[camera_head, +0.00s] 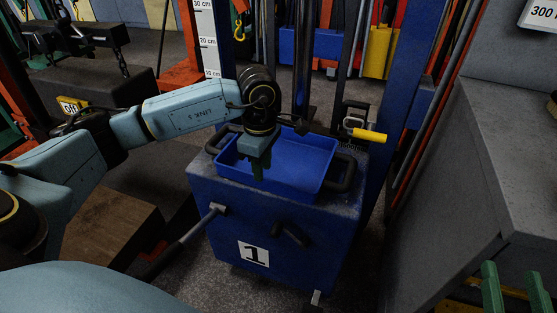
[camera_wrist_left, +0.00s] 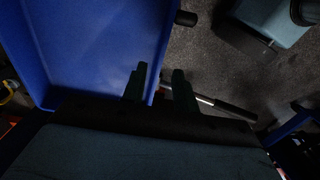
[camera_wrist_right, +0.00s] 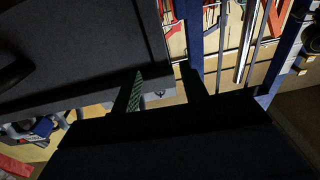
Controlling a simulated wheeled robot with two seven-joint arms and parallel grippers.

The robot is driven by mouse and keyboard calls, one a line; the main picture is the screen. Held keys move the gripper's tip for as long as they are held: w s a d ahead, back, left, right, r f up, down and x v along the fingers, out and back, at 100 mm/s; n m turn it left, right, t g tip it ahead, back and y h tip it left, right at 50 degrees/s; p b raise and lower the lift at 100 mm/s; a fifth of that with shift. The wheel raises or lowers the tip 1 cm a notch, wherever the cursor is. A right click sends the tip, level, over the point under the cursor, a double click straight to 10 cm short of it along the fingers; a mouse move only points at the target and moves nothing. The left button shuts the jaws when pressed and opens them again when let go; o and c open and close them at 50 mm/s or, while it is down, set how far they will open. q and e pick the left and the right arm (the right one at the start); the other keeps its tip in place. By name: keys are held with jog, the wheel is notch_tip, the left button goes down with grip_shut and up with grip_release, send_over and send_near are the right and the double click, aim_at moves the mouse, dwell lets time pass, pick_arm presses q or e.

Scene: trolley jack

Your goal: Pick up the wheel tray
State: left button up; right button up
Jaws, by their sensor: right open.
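The wheel tray is the shallow blue tray (camera_head: 315,155) with a dark handle at each end, on top of a blue box marked 1 (camera_head: 235,215). My left gripper (camera_head: 261,167) points down at the tray's near wall. In the left wrist view its fingers (camera_wrist_left: 158,85) are apart, one on each side of the blue tray's wall (camera_wrist_left: 160,60). I cannot tell whether they touch it. My right gripper (camera_head: 515,287) is at the bottom right, away from the tray. Its fingers (camera_wrist_right: 160,90) are apart and empty.
A grey bench (camera_head: 480,160) stands to the right. A yellow-handled tool (camera_head: 368,134) is behind the tray's right end. A blue post (camera_head: 408,80) rises behind it. A lever (camera_head: 190,235) sticks out front left. A brown wooden block (camera_head: 112,225) is at left.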

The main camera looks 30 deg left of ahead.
pick_arm(q)
jog(key=f, duration=0.1)
jog(key=f+b, duration=0.2)
jog(key=f, duration=0.1)
jog(key=shift+a+f, duration=0.1)
jog(key=shift+a, duration=0.15)
jog(key=shift+f, duration=0.35)
pick_arm(e)
notch_tip(320, 180, up, 7)
jog(key=s+t+y, duration=0.2)
jog(key=t, duration=0.3)
jog(key=shift+s+a+t, duration=0.2)
jog(key=shift+t, duration=0.1)
pick_arm(q)
grip_shut()
jog(key=shift+w+r, duration=0.1)
